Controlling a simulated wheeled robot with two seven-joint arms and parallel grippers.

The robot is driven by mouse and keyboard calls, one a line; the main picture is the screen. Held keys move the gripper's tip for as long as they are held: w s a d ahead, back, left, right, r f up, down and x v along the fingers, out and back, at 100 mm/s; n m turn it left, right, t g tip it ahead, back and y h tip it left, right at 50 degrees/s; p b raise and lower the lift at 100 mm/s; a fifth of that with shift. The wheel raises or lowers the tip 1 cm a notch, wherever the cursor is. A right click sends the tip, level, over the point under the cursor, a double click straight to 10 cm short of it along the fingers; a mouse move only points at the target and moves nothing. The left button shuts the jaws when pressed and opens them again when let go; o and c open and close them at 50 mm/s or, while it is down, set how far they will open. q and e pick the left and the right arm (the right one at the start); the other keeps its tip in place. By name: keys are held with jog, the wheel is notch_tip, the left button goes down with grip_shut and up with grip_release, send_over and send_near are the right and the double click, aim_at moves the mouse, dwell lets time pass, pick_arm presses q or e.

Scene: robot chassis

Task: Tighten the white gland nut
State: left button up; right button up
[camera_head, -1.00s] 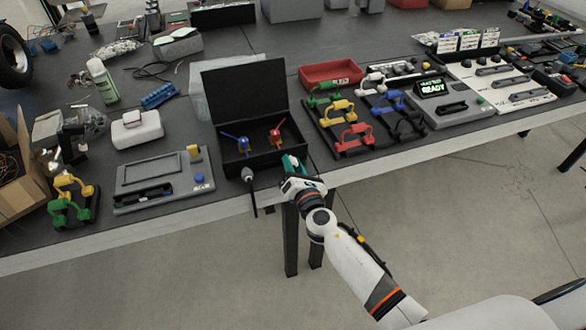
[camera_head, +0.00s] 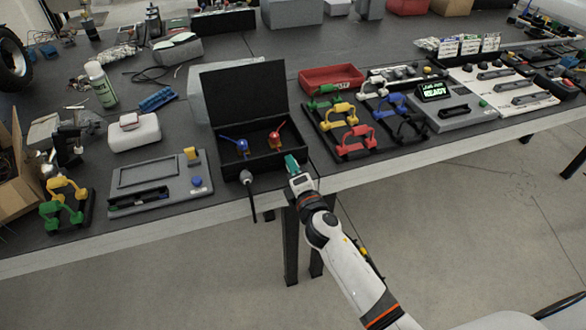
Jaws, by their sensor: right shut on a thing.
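A small pale grey-white piece, which looks like the gland nut (camera_head: 246,177), sits at the front wall of an open black box (camera_head: 225,169). A black cable (camera_head: 252,204) hangs from it over the table's front edge. My right gripper (camera_head: 293,170) is just right of the box's front corner, apart from the pale piece. It is shut on a small teal-green piece (camera_head: 291,162), too small to identify. Inside the box stand a blue-handled valve (camera_head: 240,146) and a red-handled valve (camera_head: 274,140). My left gripper is not in view.
A grey panel (camera_head: 134,178) lies left of the box. A rack of coloured handles (camera_head: 355,150) and a red tray (camera_head: 331,78) stand to the right. A grey unit with a lit "READY" screen (camera_head: 434,90) is farther right. The floor in front is clear.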

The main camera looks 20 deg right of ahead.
dwell(0.5)
jog(key=o, duration=1)
jog(key=shift+s, duration=0.1)
jog(key=shift+f, duration=0.2)
